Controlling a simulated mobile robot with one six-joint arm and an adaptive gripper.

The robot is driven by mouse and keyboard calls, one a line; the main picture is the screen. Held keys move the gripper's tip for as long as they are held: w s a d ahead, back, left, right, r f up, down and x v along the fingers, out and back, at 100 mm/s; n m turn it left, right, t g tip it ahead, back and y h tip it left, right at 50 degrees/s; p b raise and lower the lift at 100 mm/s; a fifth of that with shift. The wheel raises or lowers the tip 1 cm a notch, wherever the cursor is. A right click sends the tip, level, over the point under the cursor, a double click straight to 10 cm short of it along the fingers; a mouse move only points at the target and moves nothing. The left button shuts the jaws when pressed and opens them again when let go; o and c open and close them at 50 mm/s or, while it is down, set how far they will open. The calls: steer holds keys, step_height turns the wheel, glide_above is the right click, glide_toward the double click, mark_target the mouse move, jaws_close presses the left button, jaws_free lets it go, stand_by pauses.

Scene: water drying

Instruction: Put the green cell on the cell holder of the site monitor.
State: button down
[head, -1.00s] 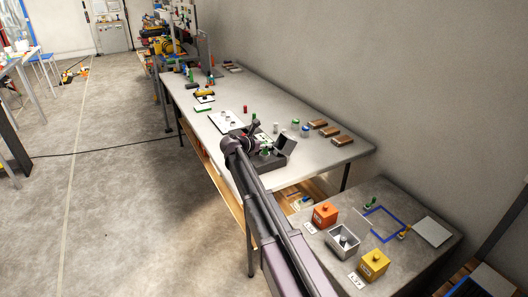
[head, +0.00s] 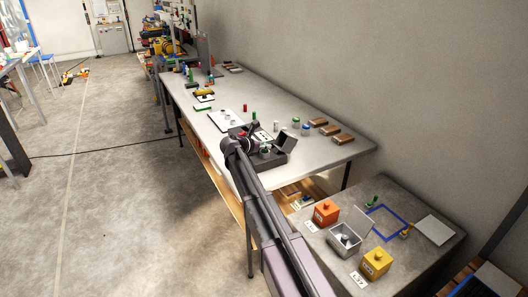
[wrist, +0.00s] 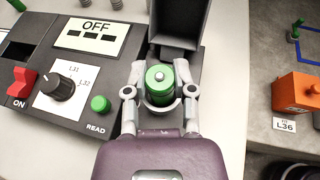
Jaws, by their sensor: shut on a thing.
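The green cell (wrist: 159,84), a short cylinder with a silver tip, stands upright between the fingers of my gripper (wrist: 159,92). My gripper is shut on it. The cell is at the round grey cell holder (wrist: 178,72) of the site monitor (wrist: 62,125); I cannot tell whether its base rests on the holder. A dark lid (wrist: 177,20) stands open behind the cell. The monitor's display reads OFF; a red switch, a black knob and a green READ button sit left of the cell. In the head view the dark monitor (head: 270,160) is partly behind my arm.
A white tray (head: 226,124) and several small cylinders stand farther along the bench. Brown blocks (head: 330,130) lie near the wall. The lower side table holds an orange box (head: 326,212), an open grey box (head: 344,240) and a yellow box (head: 376,262).

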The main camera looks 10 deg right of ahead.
steer(key=shift+f, duration=0.5)
steer(key=shift+f+b, duration=0.2)
steer(key=shift+b, duration=0.2)
steer(key=shift+c, duration=2.2)
jaws_free()
steer(key=shift+r, duration=0.2)
steer(key=shift+a+r+p, duration=0.1)
steer(key=shift+r+p, duration=0.05)
steer(key=shift+p, duration=0.15)
steer(key=p+v, duration=0.4)
steer(key=v, duration=0.7)
steer(key=shift+s+a, duration=0.3)
